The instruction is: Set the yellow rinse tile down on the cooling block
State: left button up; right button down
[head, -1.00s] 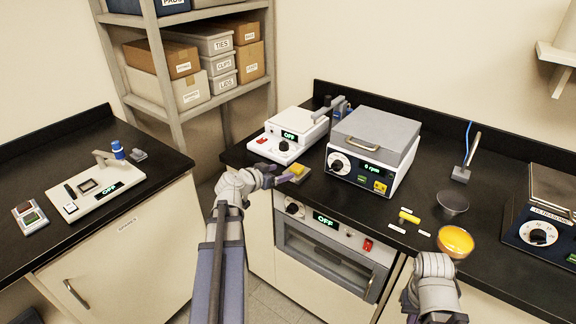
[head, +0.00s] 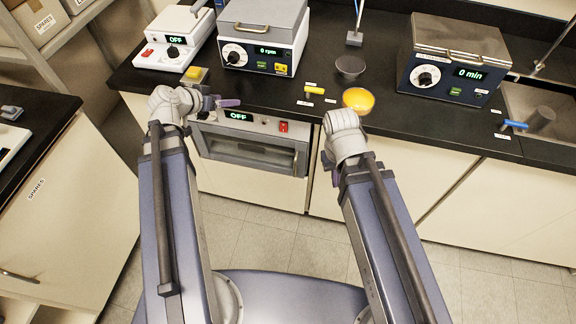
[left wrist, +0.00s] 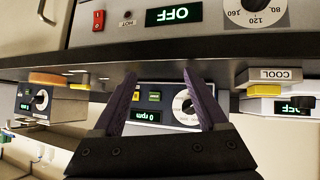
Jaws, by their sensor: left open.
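The yellow rinse tile (head: 196,72) lies flat on a low block, the cooling block (head: 193,81), near the counter's front edge. In the left wrist view, which is upside down, the yellow tile (left wrist: 266,90) shows beside a COOL label (left wrist: 275,75). My left gripper (head: 226,102) is open and empty, to the right of the tile and in front of the counter edge, apart from it. Its two spread fingers (left wrist: 162,80) have nothing between them. My right gripper (head: 333,171) is low in front of the counter, its fingers mostly hidden behind its wrist.
A white device (head: 175,42) stands behind the tile, and a centrifuge (head: 262,42) to its right. An oven (head: 250,145) sits under the counter.

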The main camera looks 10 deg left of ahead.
pick_arm(q)
jog(key=s+d+f+m+g, duration=0.1)
jog(key=s+d+f+g, duration=0.25)
jog(key=d, duration=0.55)
jog(key=s+d+f+g, duration=0.3)
jog(key=s+d, duration=0.1)
jog(key=d, duration=0.4)
jog(key=s+d+f+g+y, duration=0.1)
jog(key=s+d+g+y, duration=0.2)
jog(key=s, duration=0.6)
jog(key=d+y, duration=0.2)
jog(key=d, duration=0.1)
jog(key=shift+s+d+f+y, duration=0.15)
jog(key=shift+s+f+y, duration=0.05)
jog(key=shift+f+y, duration=0.15)
jog(key=shift+g, duration=0.25)
notch_tip(320, 180, up, 3)
jog(key=p, duration=0.2)
jog(key=shift+f+p, duration=0.2)
jog(key=shift+p, duration=0.1)
